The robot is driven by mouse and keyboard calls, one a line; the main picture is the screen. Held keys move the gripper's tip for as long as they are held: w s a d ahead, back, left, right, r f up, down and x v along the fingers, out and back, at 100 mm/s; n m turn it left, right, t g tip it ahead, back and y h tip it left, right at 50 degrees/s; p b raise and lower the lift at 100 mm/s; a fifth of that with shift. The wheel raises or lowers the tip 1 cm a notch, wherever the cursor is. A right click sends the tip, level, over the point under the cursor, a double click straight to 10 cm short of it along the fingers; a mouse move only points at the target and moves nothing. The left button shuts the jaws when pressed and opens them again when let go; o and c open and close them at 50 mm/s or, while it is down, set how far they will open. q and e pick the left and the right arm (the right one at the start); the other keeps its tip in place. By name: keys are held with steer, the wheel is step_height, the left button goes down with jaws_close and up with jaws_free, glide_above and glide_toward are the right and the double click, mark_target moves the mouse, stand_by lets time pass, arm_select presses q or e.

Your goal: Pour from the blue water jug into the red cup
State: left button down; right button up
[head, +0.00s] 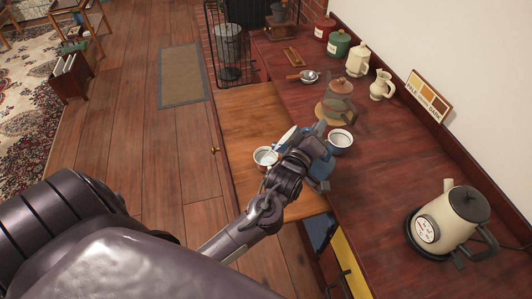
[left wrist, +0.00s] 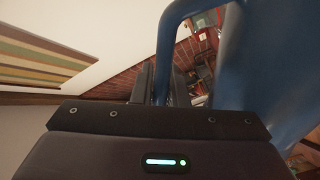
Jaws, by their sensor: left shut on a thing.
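My left gripper (head: 316,147) is shut on the blue water jug (head: 321,168), which is largely hidden behind the gripper and wrist in the head view. In the left wrist view the jug's blue handle (left wrist: 178,22) rises by the fingers, and its body (left wrist: 275,80) fills the right side. A small cup (head: 265,157) with a white inside stands on the pale wooden board (head: 262,105), left of the gripper. Its outer colour is hard to tell. I cannot see any water stream. My right gripper is not in view.
A white bowl with a dark rim (head: 340,141) stands close right of the gripper. A glass pot (head: 339,102) is behind it. A cream kettle (head: 452,217) stands at the right, and canisters (head: 338,46) line the back. The dark counter (head: 390,160) between is clear.

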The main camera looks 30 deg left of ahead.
arm_select(q)
steer(key=shift+a+r, duration=0.2)
stand_by(0.6)
steer(key=shift+a+n+b, duration=0.3)
steer(key=shift+n, duration=0.2)
stand_by(1.0)
